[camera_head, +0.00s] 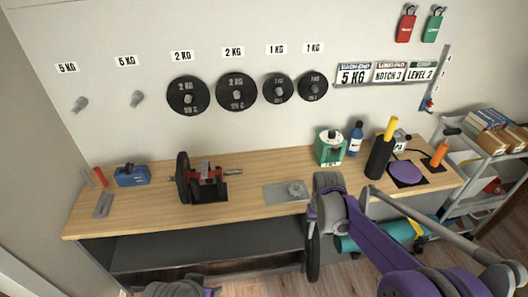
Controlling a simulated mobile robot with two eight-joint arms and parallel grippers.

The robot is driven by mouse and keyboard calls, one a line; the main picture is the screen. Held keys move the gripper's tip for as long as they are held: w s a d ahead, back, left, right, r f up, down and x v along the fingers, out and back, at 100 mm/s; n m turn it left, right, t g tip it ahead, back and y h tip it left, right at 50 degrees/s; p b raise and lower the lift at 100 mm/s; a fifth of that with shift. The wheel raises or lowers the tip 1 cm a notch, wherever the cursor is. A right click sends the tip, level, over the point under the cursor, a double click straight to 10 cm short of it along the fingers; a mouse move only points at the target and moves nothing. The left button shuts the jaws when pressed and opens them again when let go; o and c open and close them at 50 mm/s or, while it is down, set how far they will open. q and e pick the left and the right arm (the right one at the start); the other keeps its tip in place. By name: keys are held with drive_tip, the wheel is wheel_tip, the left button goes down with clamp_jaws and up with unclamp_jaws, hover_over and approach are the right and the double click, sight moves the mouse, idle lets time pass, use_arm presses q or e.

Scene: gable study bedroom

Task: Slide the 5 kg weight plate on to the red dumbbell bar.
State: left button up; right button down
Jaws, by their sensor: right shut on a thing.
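The red dumbbell bar (219,173) lies across a black stand on the wooden bench. One large black plate (183,178) sits at its left end; its right end is bare. My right gripper (317,218) is in front of the bench, right of the bar, and is shut on a black weight plate (313,255). This plate hangs almost edge-on below the gripper, apart from the bar; its marking cannot be read. The fingertips are mostly hidden by the gripper body. My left gripper (182,288) shows only partly at the bottom edge, its jaws unclear.
Both wall pegs under the 5 KG labels, left (80,104) and right (137,98), are empty. Several smaller plates (236,92) hang beside them. On the bench (140,215) stand a blue box (132,175), a grey pad (275,194) and a green object (330,148). A trolley (480,160) stands right.

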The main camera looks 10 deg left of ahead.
use_arm(q)
wheel_tip(320, 180, down, 9)
drive_tip(key=s+b, duration=0.1)
drive_tip(key=b, duration=0.6)
drive_tip(key=shift+s+r, duration=0.15)
drive_tip(key=shift+s, duration=0.2)
use_arm(e)
drive_tip(key=s+a+r+n, duration=0.1)
drive_tip(key=a+r, duration=0.3)
drive_tip(key=a, duration=0.6)
drive_tip(key=a+r+n, duration=0.1)
drive_tip(key=a+r, duration=0.4)
drive_tip(key=a, duration=0.5)
drive_tip(key=shift+s+a+r, duration=0.2)
drive_tip(key=shift+s+r, duration=0.1)
drive_tip(key=shift+s, duration=0.1)
